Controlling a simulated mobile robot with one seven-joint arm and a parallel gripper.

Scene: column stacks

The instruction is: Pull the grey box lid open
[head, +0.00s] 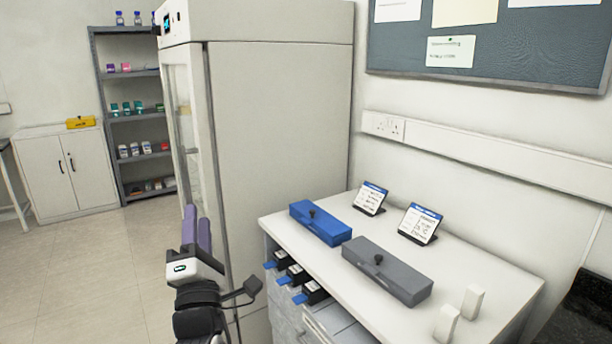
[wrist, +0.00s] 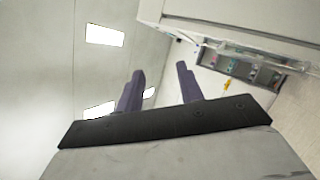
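The grey box (head: 388,272) lies on the white counter, with its lid down and a dark round knob (head: 378,259) on top. A blue box (head: 320,223) of similar shape, also with a dark knob and its lid down, lies to its left and farther back. My gripper (head: 196,212) is to the left of the counter, in front of the tall cabinet, pointing up with its two purple fingers. It is well apart from both boxes. In the wrist view my gripper's fingers (wrist: 160,90) stand apart with nothing between them. Neither box shows in the wrist view.
The white counter (head: 470,270) also bears two small sign stands (head: 420,224) behind the boxes and two white blocks (head: 460,312) at the right. Black and blue items (head: 298,282) stick out of the counter's front. A tall cabinet (head: 280,130) stands behind my arm. Floor at left is free.

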